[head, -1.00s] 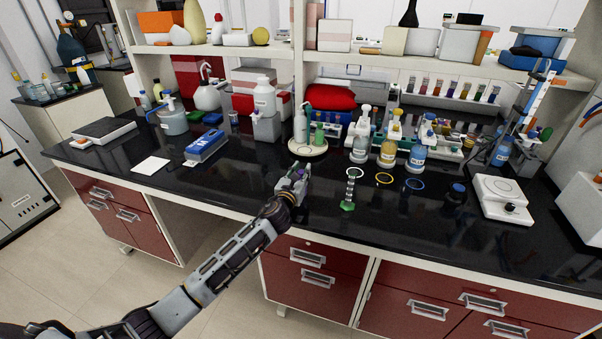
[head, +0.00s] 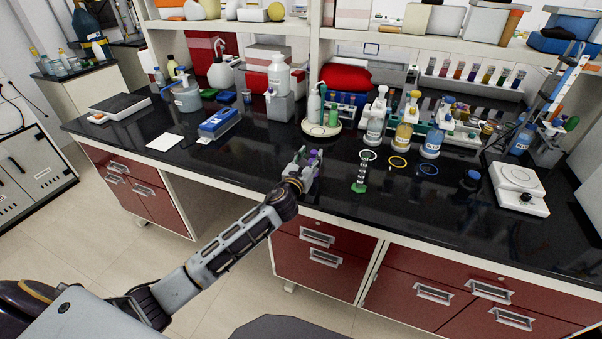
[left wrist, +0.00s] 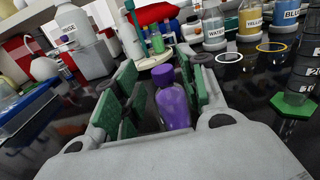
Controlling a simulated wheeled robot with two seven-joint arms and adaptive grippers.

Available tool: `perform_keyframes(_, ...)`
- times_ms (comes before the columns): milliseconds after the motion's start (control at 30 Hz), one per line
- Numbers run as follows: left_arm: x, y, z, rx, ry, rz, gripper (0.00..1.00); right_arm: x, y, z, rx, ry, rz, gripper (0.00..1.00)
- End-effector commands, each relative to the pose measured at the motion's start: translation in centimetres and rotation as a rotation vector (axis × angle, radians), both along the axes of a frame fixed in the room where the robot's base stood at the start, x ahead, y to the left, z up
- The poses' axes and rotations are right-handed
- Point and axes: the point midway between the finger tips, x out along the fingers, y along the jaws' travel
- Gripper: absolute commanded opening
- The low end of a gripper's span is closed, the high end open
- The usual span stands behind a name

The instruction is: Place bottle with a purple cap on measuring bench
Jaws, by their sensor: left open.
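The bottle with a purple cap (left wrist: 172,103) stands between the green-padded fingers of my left gripper (left wrist: 160,108) in the left wrist view. It has a purple body. The fingers are open around it, with a gap on its left side; on its right it is close to the finger, and I cannot tell if they touch. No bench is labelled as the measuring bench. My right gripper is not in view.
A graduated cylinder with a green base (head: 359,187) stands right of the gripper, near coloured rings (head: 398,162). A round stand (head: 322,132) with bottles is behind it. A blue box (head: 219,122) lies left, and a white scale (head: 519,188) right.

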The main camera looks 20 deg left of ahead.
Motion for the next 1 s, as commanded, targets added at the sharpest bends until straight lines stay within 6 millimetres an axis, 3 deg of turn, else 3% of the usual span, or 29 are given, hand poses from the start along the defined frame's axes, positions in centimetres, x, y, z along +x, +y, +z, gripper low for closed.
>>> perform_keyframes(600,-6.4,0.2,-0.1,0.000,0.000,0.000,0.41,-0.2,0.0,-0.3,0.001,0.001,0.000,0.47)
perform_keyframes(1000,-8.4,0.3,0.0,-0.001,-0.001,0.000,0.41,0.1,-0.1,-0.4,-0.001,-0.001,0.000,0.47)
